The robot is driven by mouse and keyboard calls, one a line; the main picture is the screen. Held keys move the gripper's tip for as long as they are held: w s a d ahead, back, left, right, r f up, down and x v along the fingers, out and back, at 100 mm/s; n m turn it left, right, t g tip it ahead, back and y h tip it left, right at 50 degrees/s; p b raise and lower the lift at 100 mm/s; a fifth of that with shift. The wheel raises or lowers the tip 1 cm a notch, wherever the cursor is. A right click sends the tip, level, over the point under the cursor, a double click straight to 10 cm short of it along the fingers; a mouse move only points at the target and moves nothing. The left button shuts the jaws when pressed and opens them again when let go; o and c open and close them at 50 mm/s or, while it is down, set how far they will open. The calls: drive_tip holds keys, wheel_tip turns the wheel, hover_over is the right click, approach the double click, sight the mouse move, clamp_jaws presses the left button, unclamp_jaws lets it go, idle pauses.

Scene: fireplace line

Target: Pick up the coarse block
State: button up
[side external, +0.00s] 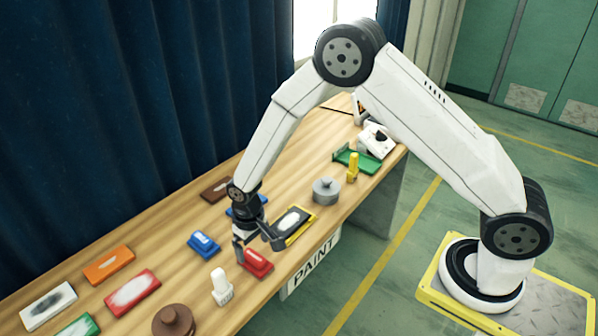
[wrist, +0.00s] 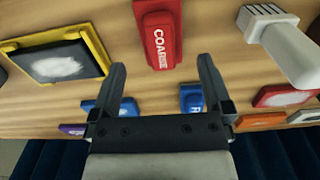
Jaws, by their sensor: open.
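The coarse block is red with white lettering that reads COARSE. It lies on the wooden table near its front edge in the side external view (side external: 257,263). In the wrist view the coarse block (wrist: 158,40) is at the top middle, ahead of the gap between my fingers. My gripper (side external: 256,243) is open and empty, pointing down above the table just behind the coarse block. In the wrist view both fingers of my gripper (wrist: 161,63) stand apart with nothing between them.
A yellow-edged dark tray (side external: 294,224) lies right of the coarse block. A white brush (side external: 221,288) stands to its left. A blue block (side external: 204,244) lies behind it, with another partly hidden by my gripper. A grey weight (side external: 326,191) stands farther right.

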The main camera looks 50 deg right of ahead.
sight(254, 256)
drive_tip(key=shift+f, duration=0.15)
drive_tip(key=shift+f, duration=2.5)
drive_tip(key=c, duration=1.2)
drive_tip(key=shift+r, duration=0.15)
drive_tip(key=shift+r, duration=0.8)
drive_tip(key=s+r, duration=0.3)
drive_tip(key=s, duration=0.1)
drive_tip(key=s+d+r, duration=0.1)
drive_tip(key=s+r, duration=0.3)
drive_tip(key=s, duration=0.1)
drive_tip(key=s+d+r, duration=0.1)
drive_tip(key=s+r, duration=0.3)
drive_tip(key=shift+s+d, duration=0.25)
drive_tip(key=shift+s, duration=0.15)
